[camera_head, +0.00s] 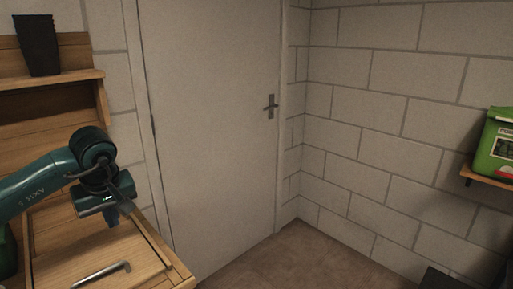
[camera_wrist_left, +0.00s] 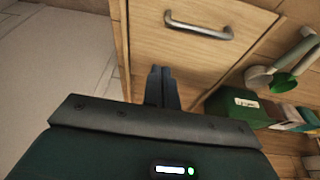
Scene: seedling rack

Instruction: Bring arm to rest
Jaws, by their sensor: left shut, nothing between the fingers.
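My left arm comes in from the left in the head view. Its gripper (camera_head: 113,215) hangs over the wooden cabinet (camera_head: 100,250) at the lower left, with fingers pointing down. In the left wrist view the two dark fingers (camera_wrist_left: 162,85) are together, with nothing between them. A metal handle (camera_wrist_left: 198,26) on a wooden front lies beyond the fingertips, apart from them; it also shows in the head view (camera_head: 101,273). My right gripper is not in view.
A black pot (camera_head: 37,45) stands on the wooden shelf at the upper left. A closed white door (camera_head: 205,120) and bare floor (camera_head: 300,262) are right of the cabinet. A green bag (camera_head: 496,147) sits on a wall shelf (camera_head: 489,178). A green box (camera_wrist_left: 236,106) shows in the wrist view.

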